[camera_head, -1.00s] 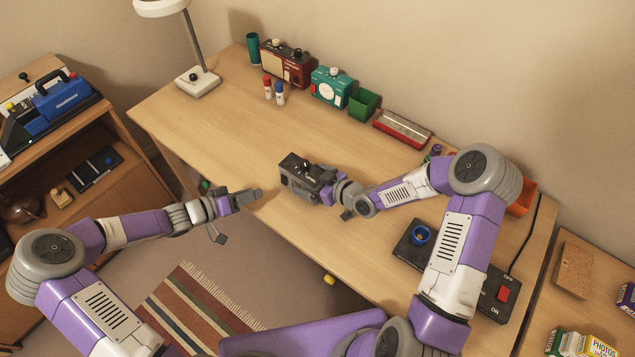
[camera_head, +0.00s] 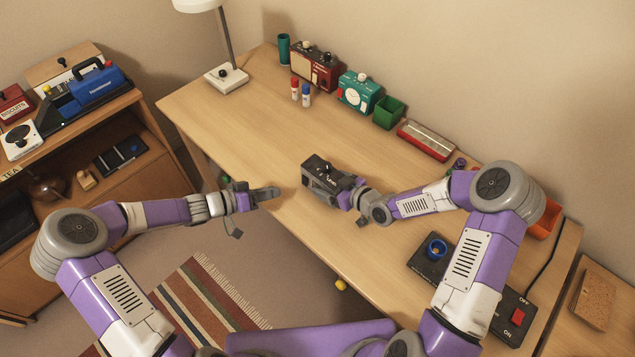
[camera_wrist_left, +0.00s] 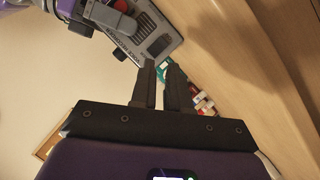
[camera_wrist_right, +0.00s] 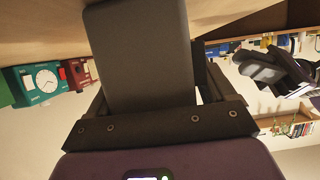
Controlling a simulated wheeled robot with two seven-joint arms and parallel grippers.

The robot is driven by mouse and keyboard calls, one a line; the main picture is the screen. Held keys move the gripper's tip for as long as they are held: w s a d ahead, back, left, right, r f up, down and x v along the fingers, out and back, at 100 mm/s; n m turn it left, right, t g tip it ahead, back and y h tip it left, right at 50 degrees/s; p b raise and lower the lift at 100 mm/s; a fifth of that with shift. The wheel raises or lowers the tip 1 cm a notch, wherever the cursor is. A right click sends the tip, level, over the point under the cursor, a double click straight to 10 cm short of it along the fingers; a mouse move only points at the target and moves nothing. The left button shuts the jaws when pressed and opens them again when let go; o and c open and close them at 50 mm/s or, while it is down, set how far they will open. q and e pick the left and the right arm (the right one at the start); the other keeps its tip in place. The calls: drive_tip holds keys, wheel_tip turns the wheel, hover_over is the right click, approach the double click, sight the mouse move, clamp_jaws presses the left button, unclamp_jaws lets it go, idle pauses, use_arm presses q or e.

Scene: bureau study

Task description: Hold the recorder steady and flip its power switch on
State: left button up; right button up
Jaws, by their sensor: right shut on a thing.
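The recorder (camera_head: 318,177) is a dark grey box with knobs on top, at the front middle of the desk. My right gripper (camera_head: 346,187) is shut on its right end. In the right wrist view the grey body of the recorder (camera_wrist_right: 140,55) fills the space between the fingers. My left gripper (camera_head: 270,193) is empty, left of the recorder, with a small gap between them. Its fingers stand slightly apart in the left wrist view. That view also shows the recorder's face (camera_wrist_left: 158,38) with lettering and a red part (camera_wrist_left: 115,28). I cannot tell the switch's position.
A red radio (camera_head: 315,66), teal clock (camera_head: 358,93), green box (camera_head: 388,113) and red tray (camera_head: 426,140) line the desk's back.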

sight(305, 181)
use_arm(q)
drive_tip(key=r+m+g, duration=0.1)
drive_tip(key=m, duration=0.1)
drive_tip(key=d+r+m, duration=0.1)
drive_tip(key=m, duration=0.1)
drive_tip(key=r+m+g, duration=0.1)
drive_tip(key=m, duration=0.2)
drive_tip(key=shift+d+g, duration=0.3)
drive_tip(key=shift+d, duration=0.05)
clamp_jaws()
drive_tip(key=a+r+m+g+y, duration=0.1)
drive_tip(key=m+y, duration=0.1)
drive_tip(key=m, duration=0.3)
drive_tip(key=w+r+m+g+y, duration=0.1)
drive_tip(key=m, duration=0.3)
drive_tip(key=a+r+m+g+y, duration=0.1)
drive_tip(key=m+y, duration=0.1)
drive_tip(key=m, duration=0.3)
drive_tip(key=shift+w+a+r+m+y, duration=0.15)
drive_tip(key=shift+a+r+m+y, duration=0.05)
drive_tip(key=shift+a+m+y, duration=0.15)
drive_tip(key=x, duration=1)
drive_tip(key=shift+w+d+f, duration=0.15)
drive_tip(key=shift+w+d, duration=0.6)
drive_tip(key=shift+d, duration=0.2)
drive_tip(key=shift+w+d+f, duration=0.1)
drive_tip(key=shift+w+d, duration=0.45)
drive_tip(key=shift+d, duration=0.05)
